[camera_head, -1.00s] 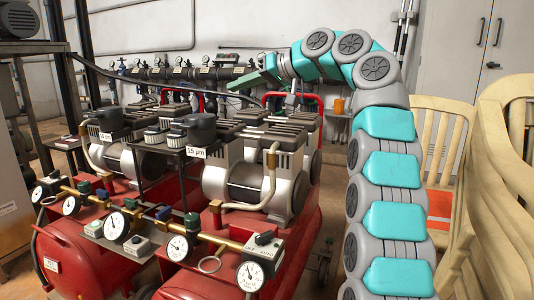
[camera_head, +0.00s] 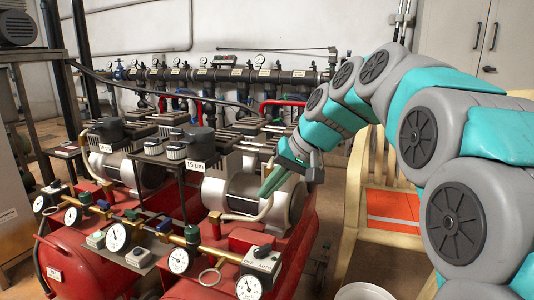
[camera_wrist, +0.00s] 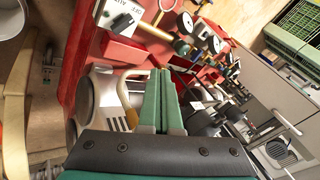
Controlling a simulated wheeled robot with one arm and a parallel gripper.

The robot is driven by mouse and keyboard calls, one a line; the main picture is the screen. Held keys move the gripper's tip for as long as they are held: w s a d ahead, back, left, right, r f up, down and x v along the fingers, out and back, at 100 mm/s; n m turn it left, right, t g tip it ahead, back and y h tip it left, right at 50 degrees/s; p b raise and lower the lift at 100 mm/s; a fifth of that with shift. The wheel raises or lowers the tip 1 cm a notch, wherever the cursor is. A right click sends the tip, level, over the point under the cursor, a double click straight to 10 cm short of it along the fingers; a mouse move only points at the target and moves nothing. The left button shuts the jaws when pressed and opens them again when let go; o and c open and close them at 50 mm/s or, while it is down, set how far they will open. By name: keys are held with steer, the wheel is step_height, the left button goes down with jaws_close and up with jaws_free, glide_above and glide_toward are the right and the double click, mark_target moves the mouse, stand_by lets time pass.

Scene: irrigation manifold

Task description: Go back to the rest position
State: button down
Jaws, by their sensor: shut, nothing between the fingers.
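My gripper (camera_head: 272,181) is at the right of the compressors in the head view, its green fingers pointing down and to the left. It also shows in the wrist view (camera_wrist: 160,77), where the two green fingers lie together with nothing between them. It is over or beside the silver compressor motor (camera_head: 252,195); I cannot tell the gap. My teal and grey arm curves in from the right.
Red tanks (camera_head: 180,285) carry compressors, gauges (camera_head: 248,287) and brass pipes close to my gripper. A black manifold (camera_head: 225,75) runs along the back wall. A wooden chair (camera_head: 362,170) and a white bucket (camera_head: 365,291) stand at the right.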

steer(key=s+d+f+g+h+p, duration=0.1)
steer(key=s+d+f, duration=0.4)
steer(key=s, duration=0.6)
steer(key=s+d+f+g+h+p, duration=0.1)
steer(key=s+d+f+g+h, duration=0.1)
steer(key=s+f, duration=0.5)
steer(key=s+d+f+m+g+h+p, duration=0.1)
steer(key=s+d+f, duration=0.5)
steer(key=s, duration=1)
steer(key=shift+s+d+f+g+h+p, duration=0.25)
steer(key=shift+d+g+h+p, duration=0.3)
steer(key=shift+d+h, duration=0.45)
steer(key=c, duration=1.5)
jaws_free()
steer(key=shift+w+a, duration=0.1)
steer(key=shift+a, duration=0.05)
